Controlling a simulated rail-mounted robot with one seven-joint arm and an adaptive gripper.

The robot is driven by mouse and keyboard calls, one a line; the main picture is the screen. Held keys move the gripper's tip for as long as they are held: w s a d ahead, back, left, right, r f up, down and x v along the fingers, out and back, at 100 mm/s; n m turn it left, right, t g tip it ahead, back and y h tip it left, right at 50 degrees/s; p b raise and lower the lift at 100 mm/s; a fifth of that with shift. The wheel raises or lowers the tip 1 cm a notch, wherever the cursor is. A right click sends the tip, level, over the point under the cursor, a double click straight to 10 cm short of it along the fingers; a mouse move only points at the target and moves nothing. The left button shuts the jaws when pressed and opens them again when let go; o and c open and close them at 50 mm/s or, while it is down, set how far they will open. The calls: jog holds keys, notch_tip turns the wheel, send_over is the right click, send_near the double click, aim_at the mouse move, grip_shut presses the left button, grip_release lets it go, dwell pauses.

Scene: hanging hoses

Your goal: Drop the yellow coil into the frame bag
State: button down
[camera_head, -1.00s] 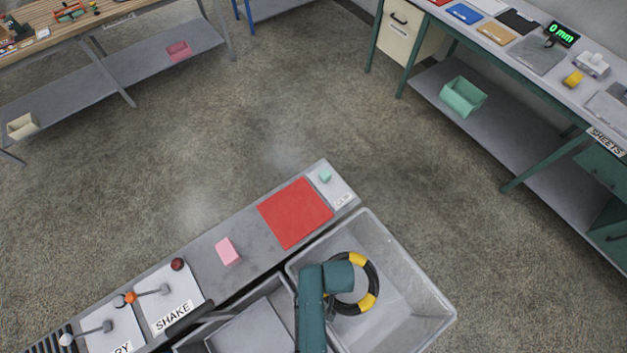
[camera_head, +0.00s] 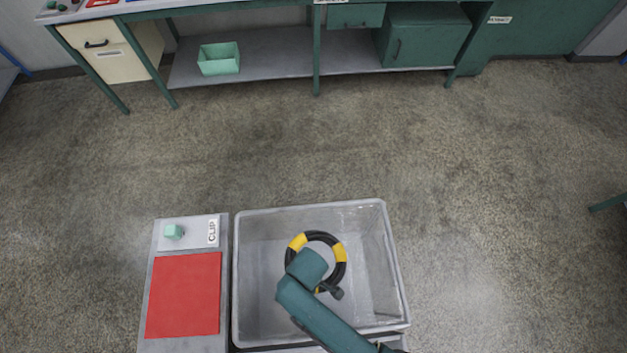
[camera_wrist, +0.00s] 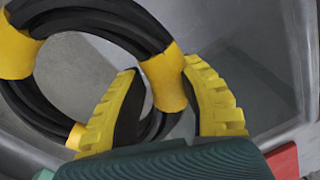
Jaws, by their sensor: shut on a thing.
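The yellow coil is a black ring with yellow bands (camera_head: 340,252), over or in my grey tub in the head view; I cannot tell whether it rests on the tub floor. In the wrist view the coil (camera_wrist: 90,22) fills the upper left. My gripper (camera_wrist: 163,75) has its yellow ridged fingers on either side of a yellow band at the coil's right side, shut on it. In the head view my gripper (camera_head: 332,290) is partly hidden by my arm at the coil's lower edge. No frame bag can be made out.
The grey tub (camera_head: 392,265) has high walls around the coil. Left of it is a ledge with a red sheet (camera_head: 184,295) and a green block (camera_head: 174,232). A green-legged bench with a shelf (camera_head: 275,60) and green bin (camera_head: 219,58) stands beyond open floor.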

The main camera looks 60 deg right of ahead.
jog(key=shift+w, duration=0.1)
jog(key=c, duration=0.7)
grip_release()
jog(key=r, duration=1.2)
jog(key=shift+d, duration=0.4)
